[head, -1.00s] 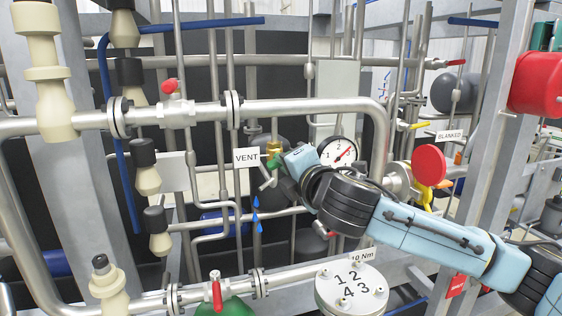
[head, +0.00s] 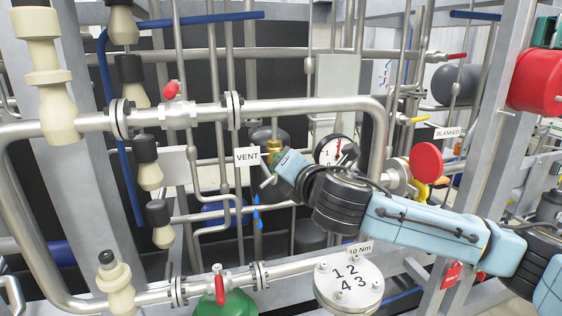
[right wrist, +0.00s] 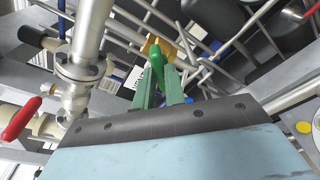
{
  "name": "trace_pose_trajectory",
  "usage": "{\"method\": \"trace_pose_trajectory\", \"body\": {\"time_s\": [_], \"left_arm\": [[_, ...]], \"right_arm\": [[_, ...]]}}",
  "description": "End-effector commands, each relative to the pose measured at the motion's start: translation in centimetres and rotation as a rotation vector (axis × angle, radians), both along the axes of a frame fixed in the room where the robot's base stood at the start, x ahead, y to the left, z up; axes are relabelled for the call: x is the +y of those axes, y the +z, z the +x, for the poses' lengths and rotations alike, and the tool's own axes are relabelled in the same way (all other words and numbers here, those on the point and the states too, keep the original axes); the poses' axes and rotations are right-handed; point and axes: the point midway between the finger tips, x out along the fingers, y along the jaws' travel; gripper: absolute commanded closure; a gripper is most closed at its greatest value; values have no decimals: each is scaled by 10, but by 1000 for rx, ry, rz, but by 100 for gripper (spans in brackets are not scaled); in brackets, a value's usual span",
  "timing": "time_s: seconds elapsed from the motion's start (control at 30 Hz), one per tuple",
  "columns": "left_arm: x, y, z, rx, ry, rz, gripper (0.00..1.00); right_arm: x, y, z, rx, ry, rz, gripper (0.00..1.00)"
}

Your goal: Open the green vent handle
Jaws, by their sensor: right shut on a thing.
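The green vent handle (right wrist: 157,64) sits on a brass valve body (right wrist: 150,43) in the right wrist view. My right gripper (right wrist: 160,78) has its green fingers on either side of the handle and is shut on it. In the head view, my right gripper (head: 279,162) is at the brass valve (head: 274,146), just right of the VENT label (head: 247,156); it largely hides the handle there. A blue drip mark (head: 256,219) shows below the vent's outlet. My left gripper is not in view.
A round gauge (head: 329,150) stands behind my right wrist, partly covered. A large steel pipe (head: 300,106) runs above and bends down right of the gauge. A red-handled valve (head: 219,290) and a numbered flange (head: 350,292) lie below.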

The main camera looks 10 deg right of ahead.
Motion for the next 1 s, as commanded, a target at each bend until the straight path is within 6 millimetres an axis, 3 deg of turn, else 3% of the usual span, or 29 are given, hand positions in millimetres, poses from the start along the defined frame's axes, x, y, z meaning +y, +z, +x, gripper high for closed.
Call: {"method": "trace_pose_trajectory", "body": {"time_s": [0.27,0.6,1.0], "left_arm": [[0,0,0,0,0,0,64],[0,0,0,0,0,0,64],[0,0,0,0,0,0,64]], "right_arm": [[0,0,0,-1,-1,-17,100],[2,1,0,-13,-1,-382,100],[2,1,0,-16,-1,-460,100]]}}
